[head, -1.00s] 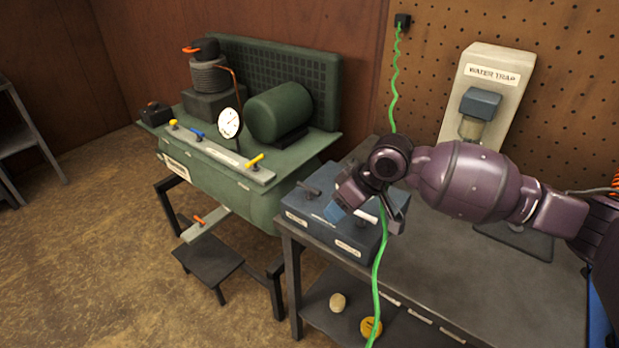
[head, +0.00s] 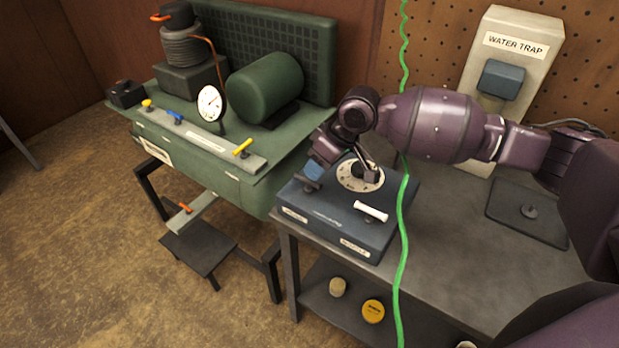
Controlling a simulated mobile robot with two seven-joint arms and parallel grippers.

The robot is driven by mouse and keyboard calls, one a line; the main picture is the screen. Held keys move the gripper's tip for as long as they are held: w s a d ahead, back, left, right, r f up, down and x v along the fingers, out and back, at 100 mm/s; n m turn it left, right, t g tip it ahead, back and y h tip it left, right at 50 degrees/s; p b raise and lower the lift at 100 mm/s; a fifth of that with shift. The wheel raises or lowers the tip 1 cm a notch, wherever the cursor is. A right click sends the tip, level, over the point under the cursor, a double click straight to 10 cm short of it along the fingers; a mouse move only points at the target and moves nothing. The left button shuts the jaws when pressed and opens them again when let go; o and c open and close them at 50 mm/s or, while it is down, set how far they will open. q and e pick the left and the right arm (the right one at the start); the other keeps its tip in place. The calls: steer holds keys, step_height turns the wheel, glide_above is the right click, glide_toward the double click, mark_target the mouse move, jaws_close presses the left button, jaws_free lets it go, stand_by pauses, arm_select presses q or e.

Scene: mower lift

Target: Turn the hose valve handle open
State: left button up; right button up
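The blue control box (head: 328,222) sits on the grey bench. It has a round pale dial (head: 352,178) on top, a dark lever (head: 306,184) at the left and a white bar handle (head: 371,211) at the front right. I cannot read which handle is for the hose. My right gripper (head: 342,173) hangs over the back of the box, fingers spread. I cannot tell whether either touches. My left gripper is not in view.
A green hose (head: 403,235) hangs beside the box. The green compressor (head: 262,92) at left carries yellow and blue handles, an orange handle lower down and a gauge (head: 210,103). A water trap panel (head: 512,70) stands behind. The bench top (head: 450,240) at right is mostly bare.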

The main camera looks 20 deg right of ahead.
mark_target(308, 184)
steer(key=shift+x, duration=2.55)
steer(key=shift+c, duration=0.2)
jaws_close()
